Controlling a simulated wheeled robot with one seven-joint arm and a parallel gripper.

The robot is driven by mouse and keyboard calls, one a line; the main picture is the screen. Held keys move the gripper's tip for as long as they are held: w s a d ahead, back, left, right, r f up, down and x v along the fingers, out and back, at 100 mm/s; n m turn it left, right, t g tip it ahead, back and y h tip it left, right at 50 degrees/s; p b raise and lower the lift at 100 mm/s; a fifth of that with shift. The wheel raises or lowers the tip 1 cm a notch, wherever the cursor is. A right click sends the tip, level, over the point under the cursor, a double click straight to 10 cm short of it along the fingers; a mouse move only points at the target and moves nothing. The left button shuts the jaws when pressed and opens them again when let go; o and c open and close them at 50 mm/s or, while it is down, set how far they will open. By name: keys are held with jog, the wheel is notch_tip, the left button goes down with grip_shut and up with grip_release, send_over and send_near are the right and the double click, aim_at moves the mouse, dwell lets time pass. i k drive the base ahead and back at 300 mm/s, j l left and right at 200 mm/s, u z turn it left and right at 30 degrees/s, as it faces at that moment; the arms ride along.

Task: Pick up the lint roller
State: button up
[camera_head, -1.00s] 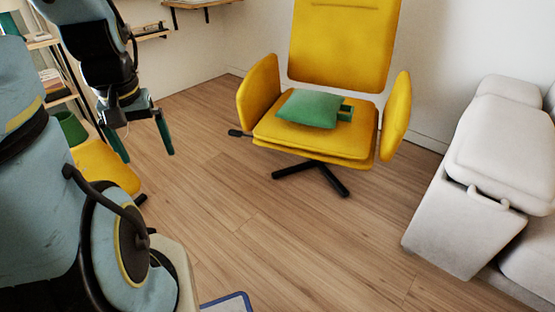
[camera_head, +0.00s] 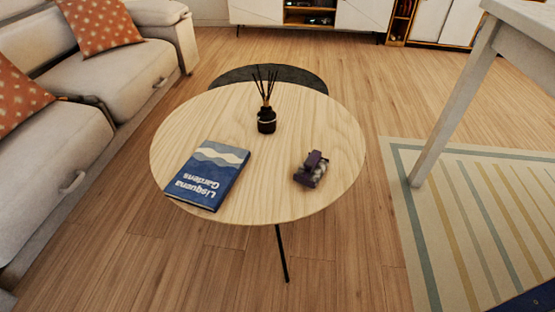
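No thing in view is clearly a lint roller. A small dark purple and grey object (camera_head: 311,169) lies on the right part of a round light-wood table (camera_head: 230,120); it is too small to tell what it is. My gripper is not in view.
A blue book (camera_head: 208,175) lies at the table's front left, and a dark reed diffuser (camera_head: 266,119) stands near its middle. A pale sofa (camera_head: 105,75) with orange cushions is at left. A white table leg (camera_head: 452,110) stands at right by a striped rug (camera_head: 490,215).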

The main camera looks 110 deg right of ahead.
aim_at(310, 172)
jog(key=k+j+z, duration=0.15)
jog(key=z, duration=0.3)
jog(key=k+j+z, duration=0.25)
jog(key=z, duration=0.2)
jog(key=k+j+z, duration=0.2)
jog(key=z, duration=0.25)
jog(key=k, duration=0.35)
